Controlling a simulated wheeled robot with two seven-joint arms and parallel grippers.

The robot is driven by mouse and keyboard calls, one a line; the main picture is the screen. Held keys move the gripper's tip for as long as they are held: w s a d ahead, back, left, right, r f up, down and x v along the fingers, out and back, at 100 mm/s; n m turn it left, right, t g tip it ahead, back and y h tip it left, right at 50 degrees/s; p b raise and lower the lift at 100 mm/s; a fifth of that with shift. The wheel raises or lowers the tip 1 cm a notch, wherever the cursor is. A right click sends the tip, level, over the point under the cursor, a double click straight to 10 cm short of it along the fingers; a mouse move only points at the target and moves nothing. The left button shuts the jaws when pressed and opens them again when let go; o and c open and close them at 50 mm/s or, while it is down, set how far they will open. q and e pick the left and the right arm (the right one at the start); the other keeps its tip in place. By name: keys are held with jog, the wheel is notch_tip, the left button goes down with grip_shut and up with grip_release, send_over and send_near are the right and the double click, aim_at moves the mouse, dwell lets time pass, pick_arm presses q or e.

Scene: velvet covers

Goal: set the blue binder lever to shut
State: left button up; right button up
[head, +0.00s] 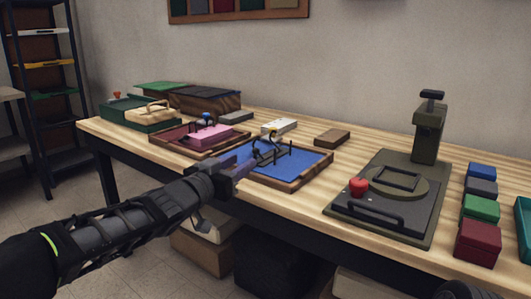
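The blue binder (300,163) lies on the wooden workbench as a flat blue panel with a brown wooden rim. A dark metal lever mechanism (270,149) with thin arms stands up near its back left part. I cannot tell the lever's exact position at this size. My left gripper (246,163) reaches in from the left to the binder's left edge, close to the lever mechanism. Its fingertips overlap the dark and bluish parts there, so I cannot tell whether they touch the lever or how far they are apart.
A pink block in a maroon tray (170,146) is left of the binder, with a green tray (117,111) beyond. A dark green press (390,205) with a red knob stands right, beside several coloured blocks. Boxes sit under the bench (360,155).

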aim_at(254, 152)
pick_arm(q)
jog(key=shift+w+d+r, duration=0.1)
jog(key=shift+w+r, duration=0.1)
jog(key=shift+r, duration=0.05)
jog(key=shift+s, duration=0.1)
jog(key=shift+x, duration=3.9)
jog(key=shift+c, duration=0.2)
grip_shut()
